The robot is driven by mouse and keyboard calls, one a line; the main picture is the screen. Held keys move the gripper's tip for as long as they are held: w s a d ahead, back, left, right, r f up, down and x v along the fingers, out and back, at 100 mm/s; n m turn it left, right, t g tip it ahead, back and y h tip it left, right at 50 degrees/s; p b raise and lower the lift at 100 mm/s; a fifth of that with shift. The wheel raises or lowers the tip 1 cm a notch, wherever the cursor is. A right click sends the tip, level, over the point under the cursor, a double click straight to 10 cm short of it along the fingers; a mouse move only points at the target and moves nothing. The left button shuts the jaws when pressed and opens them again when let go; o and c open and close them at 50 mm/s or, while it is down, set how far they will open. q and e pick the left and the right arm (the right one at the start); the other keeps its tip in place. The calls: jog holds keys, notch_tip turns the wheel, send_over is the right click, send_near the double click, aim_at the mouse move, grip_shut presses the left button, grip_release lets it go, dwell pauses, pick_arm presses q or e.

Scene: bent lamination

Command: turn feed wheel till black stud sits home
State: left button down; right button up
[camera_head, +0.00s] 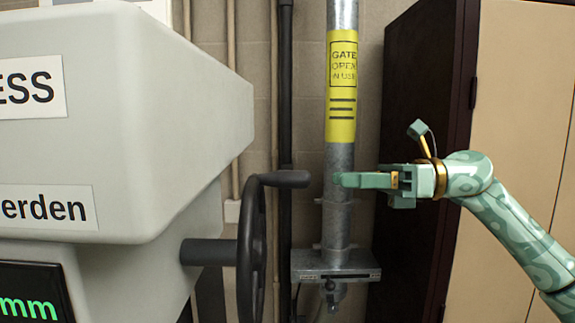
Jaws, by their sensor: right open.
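The black feed wheel (250,250) stands nearly edge-on at the right side of the grey machine, on a thick black shaft. Its crank handle (285,179) sticks out to the right near the wheel's top. My right gripper (342,181), pale green, comes in from the right at about the handle's height. It is open and empty, with a visible gap between its fingertips and the handle's end in the picture. I cannot make out a black stud. My left gripper is out of view.
The grey machine housing (150,120) fills the left, with a green-lit display (30,300) low down. A metal duct (341,110) with a yellow label and a slide gate (335,266) rises behind my gripper. A dark-sided cabinet (420,90) stands at the right.

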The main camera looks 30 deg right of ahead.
aim_at(286, 179)
jog(key=p+x, duration=0.4)
jog(key=x, duration=0.6)
jog(key=shift+a+r, duration=0.1)
jog(key=shift+r, duration=0.05)
jog(key=shift+w+a, duration=0.1)
jog(key=shift+a, duration=0.1)
grip_shut()
